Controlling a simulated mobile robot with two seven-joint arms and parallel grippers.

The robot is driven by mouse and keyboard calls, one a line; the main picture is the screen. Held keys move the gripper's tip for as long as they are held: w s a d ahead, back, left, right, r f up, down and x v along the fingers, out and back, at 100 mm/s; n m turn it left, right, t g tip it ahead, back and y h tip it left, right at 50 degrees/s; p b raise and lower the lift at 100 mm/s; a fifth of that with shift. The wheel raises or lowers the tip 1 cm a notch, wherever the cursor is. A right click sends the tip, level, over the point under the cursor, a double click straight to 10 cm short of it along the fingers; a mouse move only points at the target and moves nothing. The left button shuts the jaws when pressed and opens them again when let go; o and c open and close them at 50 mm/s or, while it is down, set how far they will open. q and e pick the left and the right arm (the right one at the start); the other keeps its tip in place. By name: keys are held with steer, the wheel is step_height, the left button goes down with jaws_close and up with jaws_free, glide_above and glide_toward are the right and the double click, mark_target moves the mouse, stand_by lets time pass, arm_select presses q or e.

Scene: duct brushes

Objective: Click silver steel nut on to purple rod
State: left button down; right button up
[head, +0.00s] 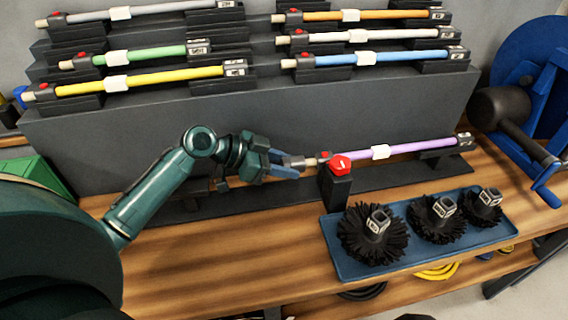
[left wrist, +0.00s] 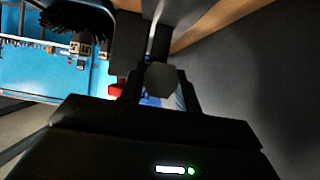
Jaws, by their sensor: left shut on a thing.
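The purple rod (head: 420,147) lies level in a dark holder low on the bench, with a white band around it and a pale tip (head: 312,161) at its left end. My left gripper (head: 282,164) is at that left end, shut on a small grey piece (head: 295,162), which looks like the steel nut. In the left wrist view the nut (left wrist: 161,78) shows as a dark grey block between the fingers. It is in line with the rod tip and very close; I cannot tell whether it is on the tip. My right gripper is not in view.
A black post with a red knob (head: 341,164) stands by the rod's left end. A blue tray (head: 345,268) with three black brushes is in front. A dark stepped rack (head: 150,135) with several coloured rods rises behind. The wooden bench (head: 220,255) is clear at front left.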

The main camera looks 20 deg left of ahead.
arm_select(q)
steer(key=shift+w+d, duration=0.75)
steer(key=shift+d, duration=0.25)
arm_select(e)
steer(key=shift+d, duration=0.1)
arm_select(q)
steer(key=c, duration=0.9)
jaws_free()
steer(key=p+v, duration=0.2)
steer(key=v, duration=1.1)
steer(key=shift+s+a+p, duration=0.1)
steer(key=shift+p, duration=0.25)
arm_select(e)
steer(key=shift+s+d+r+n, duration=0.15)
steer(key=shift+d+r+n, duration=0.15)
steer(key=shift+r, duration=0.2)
